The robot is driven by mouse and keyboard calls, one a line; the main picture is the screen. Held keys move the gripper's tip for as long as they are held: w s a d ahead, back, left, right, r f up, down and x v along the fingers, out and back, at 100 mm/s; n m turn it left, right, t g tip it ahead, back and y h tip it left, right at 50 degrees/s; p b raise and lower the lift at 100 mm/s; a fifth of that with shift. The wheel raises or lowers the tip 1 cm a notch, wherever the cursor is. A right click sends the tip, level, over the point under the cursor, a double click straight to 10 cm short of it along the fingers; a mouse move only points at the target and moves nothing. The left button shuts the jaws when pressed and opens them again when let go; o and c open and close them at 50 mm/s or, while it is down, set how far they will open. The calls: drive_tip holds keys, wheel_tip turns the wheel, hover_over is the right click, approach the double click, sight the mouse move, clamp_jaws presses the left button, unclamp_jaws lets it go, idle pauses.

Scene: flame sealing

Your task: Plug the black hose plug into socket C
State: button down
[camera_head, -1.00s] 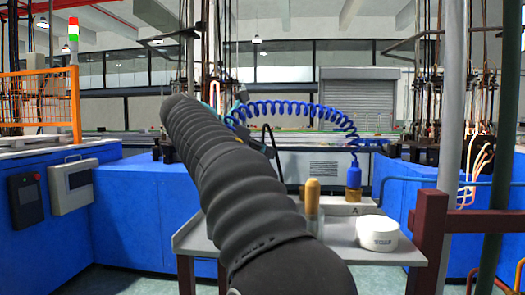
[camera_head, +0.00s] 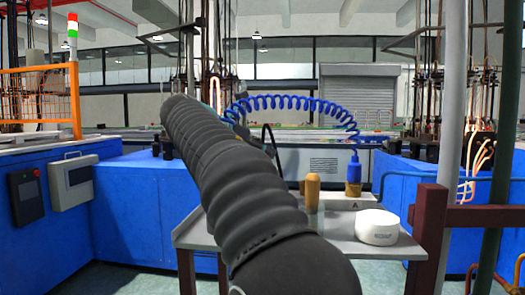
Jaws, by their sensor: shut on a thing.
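My ribbed dark arm sleeve crosses the middle of the head view and hides my gripper and whatever is between its jaws. A thin black hose (camera_head: 268,130) arches out just right of the sleeve; its plug is not visible. A blue plug (camera_head: 353,167) stands upright in a brass-coloured fitting on a pale block (camera_head: 345,202) marked A. A coiled blue hose (camera_head: 290,101) runs from that plug leftward toward my arm. An orange-brown upright piece (camera_head: 312,190) stands left of the blue plug. Socket C cannot be made out; my sleeve may cover it.
A grey table (camera_head: 345,243) carries the block and a white round container (camera_head: 377,227) at its right. A dark red post (camera_head: 428,230) stands at the table's right side. Blue machine cabinets (camera_head: 130,215) flank the table. The table's left part is largely behind my sleeve.

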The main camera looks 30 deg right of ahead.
drive_tip(key=shift+f, duration=0.25)
drive_tip(key=c, duration=1)
unclamp_jaws()
drive_tip(key=shift+c, duration=0.2)
drive_tip(key=shift+r+p, duration=1.1)
drive_tip(key=shift+r, duration=3.4)
